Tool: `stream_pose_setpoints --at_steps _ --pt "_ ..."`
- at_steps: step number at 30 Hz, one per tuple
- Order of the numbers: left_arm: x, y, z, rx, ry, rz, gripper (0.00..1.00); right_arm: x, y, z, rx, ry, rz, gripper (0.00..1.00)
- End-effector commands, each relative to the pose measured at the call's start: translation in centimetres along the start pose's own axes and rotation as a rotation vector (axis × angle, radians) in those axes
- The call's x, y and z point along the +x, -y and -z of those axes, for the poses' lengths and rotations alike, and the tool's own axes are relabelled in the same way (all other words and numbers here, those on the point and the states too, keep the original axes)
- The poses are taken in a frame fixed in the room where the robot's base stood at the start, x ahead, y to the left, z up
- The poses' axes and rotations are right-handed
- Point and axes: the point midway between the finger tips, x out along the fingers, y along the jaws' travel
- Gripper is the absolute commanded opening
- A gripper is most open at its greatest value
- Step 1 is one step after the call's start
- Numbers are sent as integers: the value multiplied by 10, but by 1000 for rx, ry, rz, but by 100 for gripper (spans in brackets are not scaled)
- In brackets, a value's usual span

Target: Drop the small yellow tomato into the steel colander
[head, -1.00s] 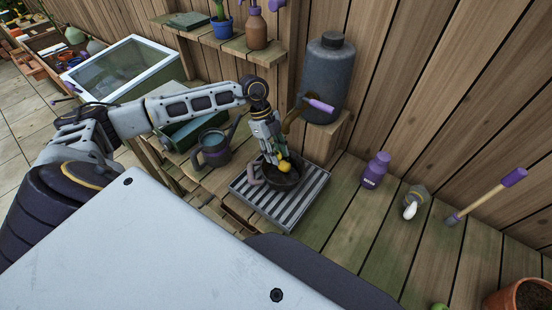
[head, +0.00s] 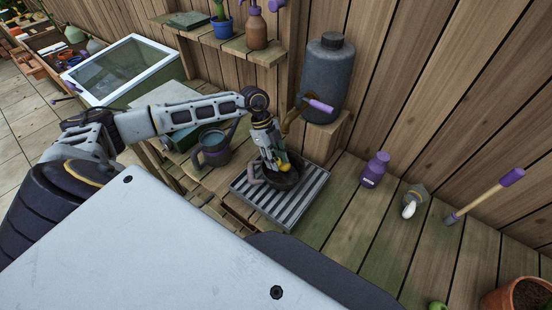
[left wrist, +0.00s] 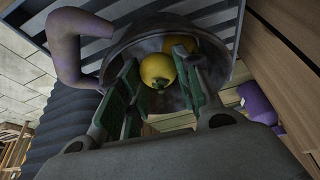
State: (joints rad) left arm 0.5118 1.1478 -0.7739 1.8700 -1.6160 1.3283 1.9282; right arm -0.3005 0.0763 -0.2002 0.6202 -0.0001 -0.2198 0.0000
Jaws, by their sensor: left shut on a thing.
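The small yellow tomato (head: 283,168) is held between the fingers of my left gripper (head: 276,166). In the left wrist view the tomato (left wrist: 157,70) shows between the two green-padded fingers, with its green stem end towards the camera. The steel colander (head: 289,183) is a dark round bowl with a pinkish handle, and it stands on a striped rack. The gripper points down into it, and the colander's inner wall (left wrist: 140,42) lies behind the tomato. A second yellow patch (left wrist: 180,44) shows behind it; I cannot tell whether it is another fruit or a reflection. My right gripper is not in view.
The striped rack (head: 255,198) lies on the wooden bench. A watering can (head: 212,152) stands left of it, and a large grey canister (head: 327,80) stands behind. A purple bottle (head: 375,170) and a hand tool (head: 485,196) are at the right.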

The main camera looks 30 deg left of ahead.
Motion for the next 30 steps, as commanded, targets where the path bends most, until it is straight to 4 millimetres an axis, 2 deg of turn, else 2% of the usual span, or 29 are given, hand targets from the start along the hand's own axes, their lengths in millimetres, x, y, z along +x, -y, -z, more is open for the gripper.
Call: stream_pose_setpoints --at_steps 5,6,7,20,25,30 --pt "4 0 -2 0 0 0 18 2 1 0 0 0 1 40" --pt "3 0 -1 0 0 0 38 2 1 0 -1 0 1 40" --pt "3 0 -1 0 0 0 42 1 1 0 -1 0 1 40" --pt "1 0 0 0 0 0 42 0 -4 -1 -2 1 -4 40" --pt "-9 0 0 0 1 1 42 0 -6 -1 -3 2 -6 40" --pt "-28 0 0 0 2 2 42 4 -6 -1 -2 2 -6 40"
